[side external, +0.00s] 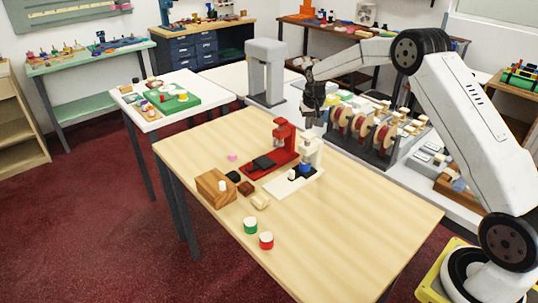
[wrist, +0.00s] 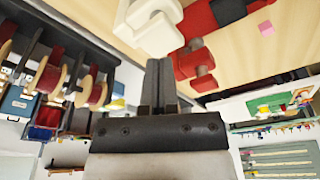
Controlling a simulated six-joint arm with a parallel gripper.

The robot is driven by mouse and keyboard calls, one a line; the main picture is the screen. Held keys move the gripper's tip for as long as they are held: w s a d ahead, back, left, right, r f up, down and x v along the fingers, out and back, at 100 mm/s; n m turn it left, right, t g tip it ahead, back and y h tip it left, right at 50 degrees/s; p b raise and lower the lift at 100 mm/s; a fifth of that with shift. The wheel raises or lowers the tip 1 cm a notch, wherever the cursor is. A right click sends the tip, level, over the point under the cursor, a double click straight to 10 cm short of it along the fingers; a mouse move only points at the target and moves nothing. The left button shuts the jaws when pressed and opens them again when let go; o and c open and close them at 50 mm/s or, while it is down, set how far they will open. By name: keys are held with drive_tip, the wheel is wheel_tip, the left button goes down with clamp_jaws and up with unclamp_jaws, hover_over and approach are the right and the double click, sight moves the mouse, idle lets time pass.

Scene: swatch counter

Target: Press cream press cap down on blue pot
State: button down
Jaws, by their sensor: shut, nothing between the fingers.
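The blue pot (side external: 305,169) stands on the base of the white press (side external: 313,150) on the wooden table, under the press head. A small cream piece (side external: 292,175) is beside it on the same base; I cannot tell whether it is the press cap. Whether a cap sits on the blue pot is too small to tell. My gripper (side external: 312,110) is shut and empty, raised above and behind the white press. In the wrist view its fingers (wrist: 160,88) are together, pointing toward the white press (wrist: 155,24) and the red press; the blue pot does not show there.
The red press (side external: 283,150) stands just left of the white one. A wooden block (side external: 215,188), dark blocks and a cream block (side external: 260,201) lie nearby. Green (side external: 250,227) and red (side external: 266,241) pots with pale tops stand at the front. The table's right side is clear.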

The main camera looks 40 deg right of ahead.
sight(308, 134)
drive_tip(key=shift+f, duration=1.7)
idle(1.0)
drive_tip(key=shift+r, duration=4.15)
drive_tip(key=shift+s+a, duration=0.3)
drive_tip(key=shift+a, duration=0.2)
drive_tip(key=s+a+f+n, duration=0.1)
drive_tip(key=s+a+n, duration=0.1)
drive_tip(key=s+a, duration=0.4)
drive_tip(key=s+a+f+n, duration=0.1)
drive_tip(key=s+a, duration=0.5)
drive_tip(key=s, duration=0.7)
drive_tip(key=s+a+f+n+y, duration=0.1)
drive_tip(key=s+a+n, duration=0.2)
drive_tip(key=s+a, duration=0.3)
drive_tip(key=s, duration=0.4)
drive_tip(key=shift+a+t, duration=0.2)
drive_tip(key=shift+t, duration=0.1)
